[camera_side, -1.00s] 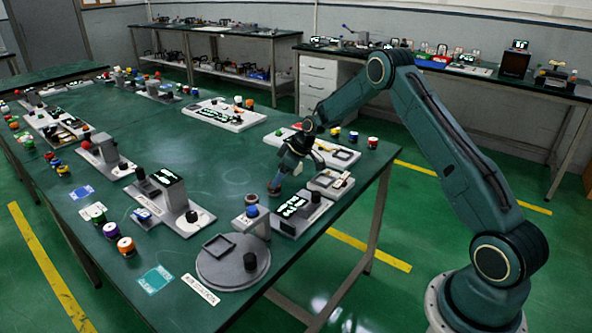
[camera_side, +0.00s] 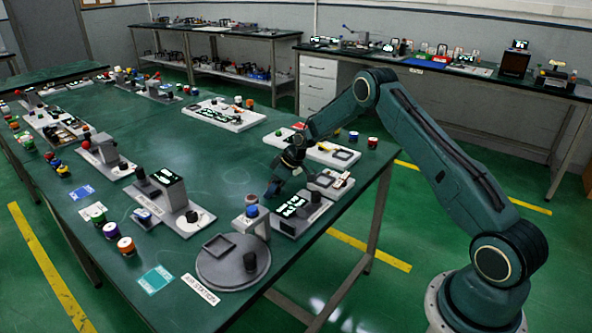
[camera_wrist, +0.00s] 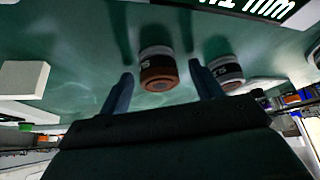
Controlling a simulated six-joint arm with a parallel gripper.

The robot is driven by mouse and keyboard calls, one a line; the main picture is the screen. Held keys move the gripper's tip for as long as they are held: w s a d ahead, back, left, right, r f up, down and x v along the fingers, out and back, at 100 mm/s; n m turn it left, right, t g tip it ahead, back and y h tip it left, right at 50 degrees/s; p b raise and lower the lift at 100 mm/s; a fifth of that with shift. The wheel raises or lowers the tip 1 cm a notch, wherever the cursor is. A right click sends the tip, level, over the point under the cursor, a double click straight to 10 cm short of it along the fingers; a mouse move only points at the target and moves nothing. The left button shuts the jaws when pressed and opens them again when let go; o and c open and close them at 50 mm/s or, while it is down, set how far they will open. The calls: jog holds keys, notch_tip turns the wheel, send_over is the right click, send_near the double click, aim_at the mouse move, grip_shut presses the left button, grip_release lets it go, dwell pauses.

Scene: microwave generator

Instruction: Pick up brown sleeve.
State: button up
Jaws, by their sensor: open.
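In the wrist view a short cylinder with a brown end face and a dark, white-marked band, the brown sleeve (camera_wrist: 158,72), appears between the two blue-grey fingers of my gripper (camera_wrist: 161,68). The fingers are open, with a visible gap on both sides of the sleeve. In the side view my gripper (camera_side: 273,188) is low over the right part of the green table. The sleeve cannot be made out there, as my gripper seems to hide it.
A second similar cylinder (camera_wrist: 226,73) stands close by, partly behind the right finger in the wrist view. A grey display unit (camera_side: 297,212) and a small pale fixture (camera_side: 330,183) lie near my gripper. The table (camera_side: 225,170) is clear to its left.

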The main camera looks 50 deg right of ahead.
jog(key=c, duration=1.1)
jog(key=shift+r, duration=0.15)
notch_tip(320, 180, up, 20)
jog(key=shift+f, duration=0.15)
dwell(0.5)
